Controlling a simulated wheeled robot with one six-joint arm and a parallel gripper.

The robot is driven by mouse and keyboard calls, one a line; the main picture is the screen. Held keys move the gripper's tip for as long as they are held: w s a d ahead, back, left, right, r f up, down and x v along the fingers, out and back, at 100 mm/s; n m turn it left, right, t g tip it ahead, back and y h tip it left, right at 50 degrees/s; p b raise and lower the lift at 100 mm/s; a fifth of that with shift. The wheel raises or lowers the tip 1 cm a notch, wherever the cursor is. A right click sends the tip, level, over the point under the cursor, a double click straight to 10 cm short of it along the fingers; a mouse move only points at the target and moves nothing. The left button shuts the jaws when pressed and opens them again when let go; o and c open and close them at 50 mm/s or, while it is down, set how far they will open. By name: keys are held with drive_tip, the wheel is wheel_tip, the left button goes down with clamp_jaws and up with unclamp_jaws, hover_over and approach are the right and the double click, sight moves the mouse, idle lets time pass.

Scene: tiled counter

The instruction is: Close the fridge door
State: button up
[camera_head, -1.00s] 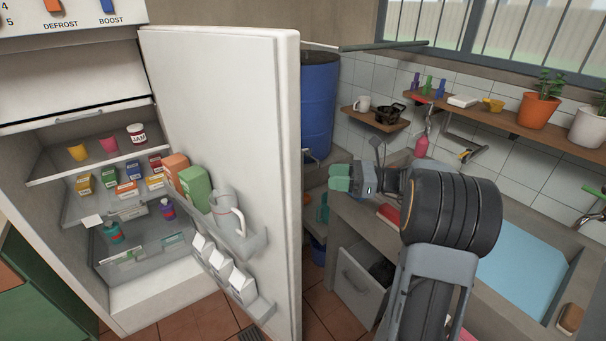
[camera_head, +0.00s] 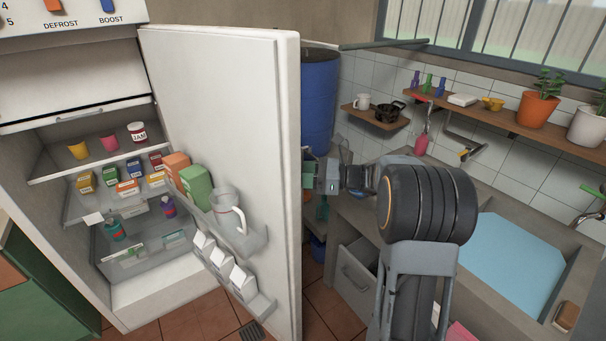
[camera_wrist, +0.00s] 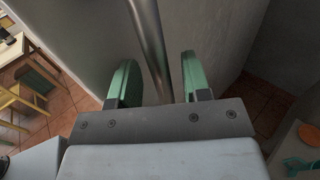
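The white fridge door (camera_head: 225,110) stands wide open in the head view, with its inner shelves facing me. The fridge body (camera_head: 50,165) is at the left with its inside exposed. My gripper (camera_head: 309,168) is just right of the door's free edge, partly hidden behind it. In the wrist view my gripper (camera_wrist: 158,82) is open, its two green fingers apart. A metal bar (camera_wrist: 150,40), which looks like the door handle, runs between the fingers in that view. The grey door face (camera_wrist: 90,35) lies behind it. I cannot tell whether the fingers touch the bar.
A blue barrel (camera_head: 319,100) stands behind the door. An open drawer (camera_head: 357,280) is below the counter, right of the door. Tiled floor (camera_head: 200,318) is clear before the fridge.

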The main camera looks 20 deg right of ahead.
clamp_jaws()
drive_tip(key=shift+a, duration=0.1)
idle(0.3)
